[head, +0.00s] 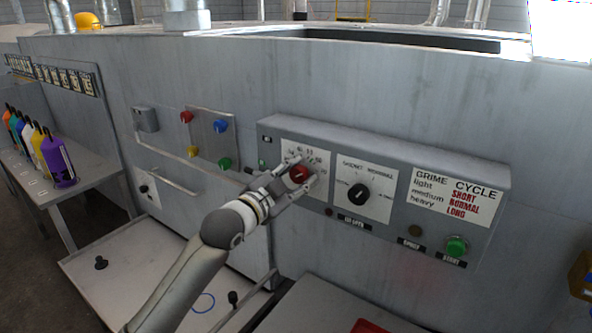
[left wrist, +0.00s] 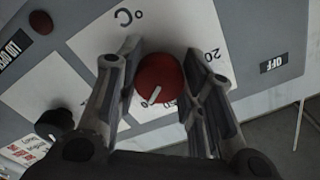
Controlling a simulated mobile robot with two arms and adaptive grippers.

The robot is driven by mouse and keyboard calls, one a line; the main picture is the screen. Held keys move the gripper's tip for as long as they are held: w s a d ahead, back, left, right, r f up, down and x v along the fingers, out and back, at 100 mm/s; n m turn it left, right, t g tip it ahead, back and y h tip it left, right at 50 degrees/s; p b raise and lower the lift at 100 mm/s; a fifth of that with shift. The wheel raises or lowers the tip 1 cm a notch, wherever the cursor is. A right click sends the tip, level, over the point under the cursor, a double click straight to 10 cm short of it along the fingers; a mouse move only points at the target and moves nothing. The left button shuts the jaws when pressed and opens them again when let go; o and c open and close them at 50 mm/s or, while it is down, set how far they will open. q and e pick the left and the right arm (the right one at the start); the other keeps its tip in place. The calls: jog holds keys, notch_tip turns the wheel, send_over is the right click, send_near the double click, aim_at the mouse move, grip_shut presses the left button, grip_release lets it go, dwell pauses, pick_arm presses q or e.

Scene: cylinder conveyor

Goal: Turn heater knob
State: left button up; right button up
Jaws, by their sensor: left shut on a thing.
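The heater knob (head: 299,174) is red and round with a white pointer line, on a white dial plate at the left part of the grey control panel. It also shows in the left wrist view (left wrist: 158,80), between my two fingers. My left gripper (head: 294,176) reaches it from the lower left and is shut on the knob, one finger on each side. The left gripper (left wrist: 160,88) hides part of the dial markings; a °C sign and a 20 show in the wrist view. My right gripper is not in view.
On the panel (head: 390,146), a black knob (head: 358,191) sits right of the red one, and a green button (head: 456,246) at the lower right. Colored buttons are on a plate (head: 213,133) to the left. Several bottles (head: 57,162) stand on a side shelf.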

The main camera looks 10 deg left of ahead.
pick_arm(q)
jog(key=shift+n+p, duration=1.15)
jog(key=shift+n, duration=1.05)
jog(key=shift+f, duration=0.1)
jog(key=o, duration=1)
jog(key=shift+o, duration=0.2)
jog(key=v, duration=1.2)
